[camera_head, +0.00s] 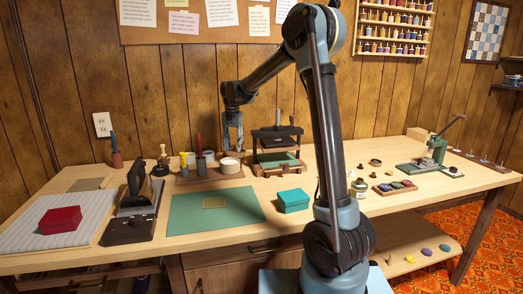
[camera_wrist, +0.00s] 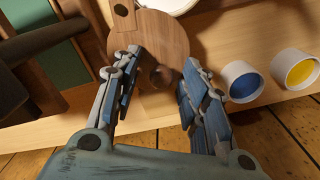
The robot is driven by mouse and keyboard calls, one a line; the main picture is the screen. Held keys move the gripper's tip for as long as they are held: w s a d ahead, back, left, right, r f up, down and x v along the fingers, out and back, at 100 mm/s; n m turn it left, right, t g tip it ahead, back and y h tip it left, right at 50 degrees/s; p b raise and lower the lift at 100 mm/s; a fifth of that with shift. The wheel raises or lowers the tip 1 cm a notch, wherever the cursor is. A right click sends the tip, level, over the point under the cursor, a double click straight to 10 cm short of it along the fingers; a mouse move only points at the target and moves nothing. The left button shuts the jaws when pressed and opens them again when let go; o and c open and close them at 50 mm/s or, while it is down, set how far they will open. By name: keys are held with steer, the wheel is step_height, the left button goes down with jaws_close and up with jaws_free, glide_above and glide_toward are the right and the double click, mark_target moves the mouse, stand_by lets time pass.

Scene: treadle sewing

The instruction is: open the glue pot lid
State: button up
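In the wrist view, a round brown wooden lid (camera_wrist: 140,38) with a small knob (camera_wrist: 162,76) lies below and between my fingers. It looks like the glue pot lid; it appears flat and closed, and the pot body under it is hidden. My gripper (camera_wrist: 160,62) is open, with one finger on each side of the knob and a gap all round it. I cannot tell whether the fingers touch the lid.
A dark press (camera_head: 277,145) stands just right of my gripper in the head view. A green mat (camera_head: 190,215) lies in front.

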steer(key=shift+r, duration=0.1)
steer(key=shift+r, duration=3.4)
